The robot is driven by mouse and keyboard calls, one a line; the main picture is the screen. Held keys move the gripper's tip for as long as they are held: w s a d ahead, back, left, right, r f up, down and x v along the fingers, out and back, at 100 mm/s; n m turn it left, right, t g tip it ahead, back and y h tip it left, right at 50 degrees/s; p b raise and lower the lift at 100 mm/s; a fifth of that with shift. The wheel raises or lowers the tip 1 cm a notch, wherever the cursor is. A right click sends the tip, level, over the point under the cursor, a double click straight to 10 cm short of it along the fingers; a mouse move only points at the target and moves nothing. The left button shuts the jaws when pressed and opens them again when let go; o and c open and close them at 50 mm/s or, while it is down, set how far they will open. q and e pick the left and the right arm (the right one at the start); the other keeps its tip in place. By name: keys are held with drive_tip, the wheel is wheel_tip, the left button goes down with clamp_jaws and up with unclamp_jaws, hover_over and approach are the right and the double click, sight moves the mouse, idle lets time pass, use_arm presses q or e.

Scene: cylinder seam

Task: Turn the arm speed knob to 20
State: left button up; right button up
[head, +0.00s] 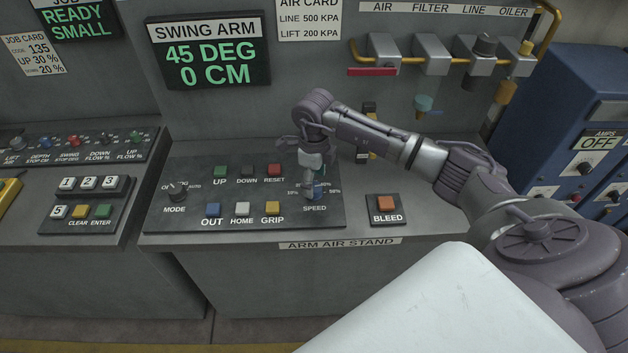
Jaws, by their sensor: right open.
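The arm speed knob (316,192) is on the right part of the dark swing arm panel, above the label SPEED. The gripper is open. Percent marks show on both sides of the knob, but its pointer is too small and covered to read. My left gripper does not show.
The same panel (165,222) holds the MODE knob (177,191) and coloured buttons, with GRIP (272,208) just left of the speed knob. A BLEED button box (386,209) stands to the right. The SWING ARM display (208,63) reads 45 DEG, 0 CM. Air fittings hang behind.

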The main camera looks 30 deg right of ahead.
drive_tip(key=shift+f, duration=1.15)
